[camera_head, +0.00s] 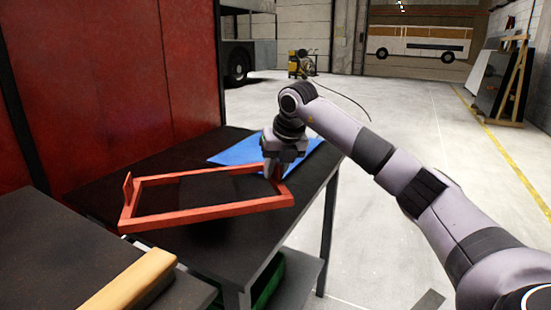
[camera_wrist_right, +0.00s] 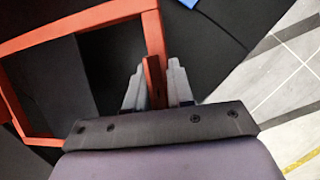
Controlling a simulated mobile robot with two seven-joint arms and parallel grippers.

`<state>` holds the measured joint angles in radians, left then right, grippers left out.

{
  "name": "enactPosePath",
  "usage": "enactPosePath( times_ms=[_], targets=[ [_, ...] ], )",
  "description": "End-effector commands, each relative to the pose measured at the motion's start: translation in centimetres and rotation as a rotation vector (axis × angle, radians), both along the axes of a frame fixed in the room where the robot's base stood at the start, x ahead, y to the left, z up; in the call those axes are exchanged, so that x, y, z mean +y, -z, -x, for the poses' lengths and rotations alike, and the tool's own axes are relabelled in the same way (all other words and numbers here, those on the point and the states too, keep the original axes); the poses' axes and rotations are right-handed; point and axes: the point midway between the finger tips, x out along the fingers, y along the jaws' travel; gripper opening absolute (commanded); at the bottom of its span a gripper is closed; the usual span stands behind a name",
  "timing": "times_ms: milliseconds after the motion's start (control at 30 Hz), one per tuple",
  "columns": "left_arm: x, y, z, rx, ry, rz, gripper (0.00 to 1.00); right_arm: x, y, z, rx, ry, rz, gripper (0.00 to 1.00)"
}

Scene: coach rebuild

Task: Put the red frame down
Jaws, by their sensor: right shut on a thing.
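The red frame (camera_head: 205,212) is a rectangular open frame over the black table (camera_head: 100,190) in the head view. Its far right corner is in my right gripper (camera_head: 273,172). The wrist view shows a red bar of the frame (camera_wrist_right: 153,60) between the two grey fingers of my right gripper (camera_wrist_right: 155,88), which is shut on it. The frame looks slightly tilted; I cannot tell whether it touches the tabletop. My left gripper is not in view.
A blue sheet (camera_head: 238,152) lies on the table behind the frame. A dark surface with a light wooden bar (camera_head: 130,283) is at the near left. A red wall panel (camera_head: 110,80) borders the table. A green bin (camera_head: 268,285) sits below.

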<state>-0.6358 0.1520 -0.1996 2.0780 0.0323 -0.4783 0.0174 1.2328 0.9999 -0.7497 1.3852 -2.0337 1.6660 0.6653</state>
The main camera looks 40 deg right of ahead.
Motion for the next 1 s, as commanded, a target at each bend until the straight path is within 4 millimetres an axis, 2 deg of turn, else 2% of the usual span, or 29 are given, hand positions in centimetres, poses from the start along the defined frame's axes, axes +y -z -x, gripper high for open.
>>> enactPosePath(
  times_ms=[33,133,400,767,800,833,867,1000],
  targets=[
    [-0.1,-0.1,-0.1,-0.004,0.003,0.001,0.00,0.1,-0.3,-0.1,-0.015,0.001,-0.007,0.00],
    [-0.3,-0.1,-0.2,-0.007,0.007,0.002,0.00,0.1,0.3,-0.1,-0.013,0.001,-0.007,0.00],
    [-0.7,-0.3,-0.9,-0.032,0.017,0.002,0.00,0.1,3.7,-0.1,-0.013,0.000,-0.005,0.00],
    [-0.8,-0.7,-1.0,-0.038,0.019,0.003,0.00,0.1,4.0,-0.1,-0.014,0.001,-0.006,0.00],
    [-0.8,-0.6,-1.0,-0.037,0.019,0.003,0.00,0.0,4.5,0.0,0.000,-0.001,0.000,0.32],
    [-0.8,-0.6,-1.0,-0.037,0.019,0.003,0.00,0.0,4.5,0.0,0.000,-0.001,0.000,0.41],
    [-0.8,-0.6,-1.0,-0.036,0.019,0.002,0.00,0.0,4.5,0.0,0.000,-0.001,0.000,0.48],
    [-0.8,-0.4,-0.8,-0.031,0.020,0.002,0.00,0.0,4.4,0.0,0.000,-0.001,0.000,0.48]
  ],
)
